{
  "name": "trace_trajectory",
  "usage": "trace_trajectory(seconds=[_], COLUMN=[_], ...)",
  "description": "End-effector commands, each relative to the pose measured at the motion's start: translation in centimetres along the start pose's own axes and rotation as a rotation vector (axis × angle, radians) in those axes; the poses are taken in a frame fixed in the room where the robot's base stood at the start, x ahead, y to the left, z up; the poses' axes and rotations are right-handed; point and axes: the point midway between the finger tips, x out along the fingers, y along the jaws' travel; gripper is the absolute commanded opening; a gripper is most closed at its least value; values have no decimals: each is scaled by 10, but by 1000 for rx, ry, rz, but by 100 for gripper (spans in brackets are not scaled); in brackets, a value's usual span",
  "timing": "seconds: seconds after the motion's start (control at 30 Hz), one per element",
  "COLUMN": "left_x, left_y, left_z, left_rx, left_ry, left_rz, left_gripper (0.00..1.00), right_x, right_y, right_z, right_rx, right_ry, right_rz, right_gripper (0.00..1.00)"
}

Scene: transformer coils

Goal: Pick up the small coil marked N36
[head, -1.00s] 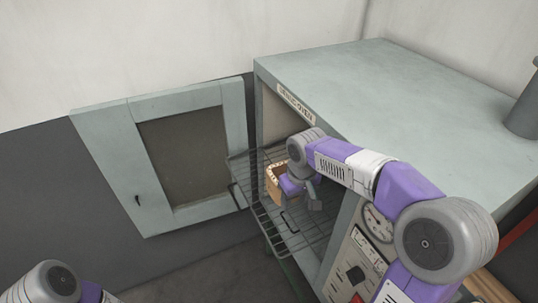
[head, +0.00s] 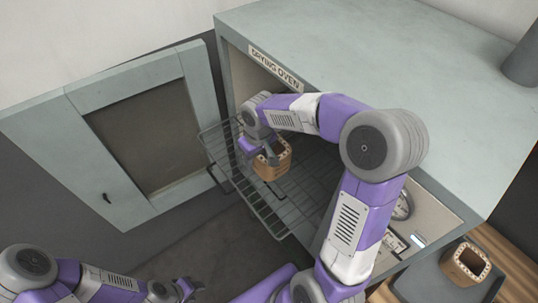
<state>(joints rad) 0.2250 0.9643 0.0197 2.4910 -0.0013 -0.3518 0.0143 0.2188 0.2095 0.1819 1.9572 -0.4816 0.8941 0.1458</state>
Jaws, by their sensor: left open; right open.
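A small tan coil (head: 274,164) with a square opening sits on the wire rack (head: 240,185) pulled out of the drying oven. My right gripper (head: 266,154) is open at the coil's left rim and hides part of it; I cannot tell whether they touch. A second tan coil (head: 466,264) stands on a grey surface at the bottom right, with no gripper near it. No N36 marking is readable on either coil. My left gripper (head: 187,287) is open and empty, low at the bottom of the head view, away from both coils.
The drying oven (head: 400,50) has its door (head: 90,160) swung open to the left. The oven's side walls and roof bound the space behind the rack. The floor (head: 195,245) in front of the door is clear.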

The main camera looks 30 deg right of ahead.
Motion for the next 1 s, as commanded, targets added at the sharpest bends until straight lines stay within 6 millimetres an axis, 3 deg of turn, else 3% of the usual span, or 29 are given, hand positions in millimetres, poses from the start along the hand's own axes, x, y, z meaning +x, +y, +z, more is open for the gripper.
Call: trace_trajectory(seconds=[0.27,0.63,1.0], left_x=[0,0,0], left_y=[0,0,0], left_z=[0,0,0], left_rx=[0,0,0], left_ry=[0,0,0], left_rz=[0,0,0], left_gripper=[43,43,43], right_x=[5,5,4], right_y=[0,0,0], right_z=[0,0,-1], right_rx=[1,0,0], right_ry=[0,0,3], right_rz=[0,0,1], right_gripper=[51,0,0])
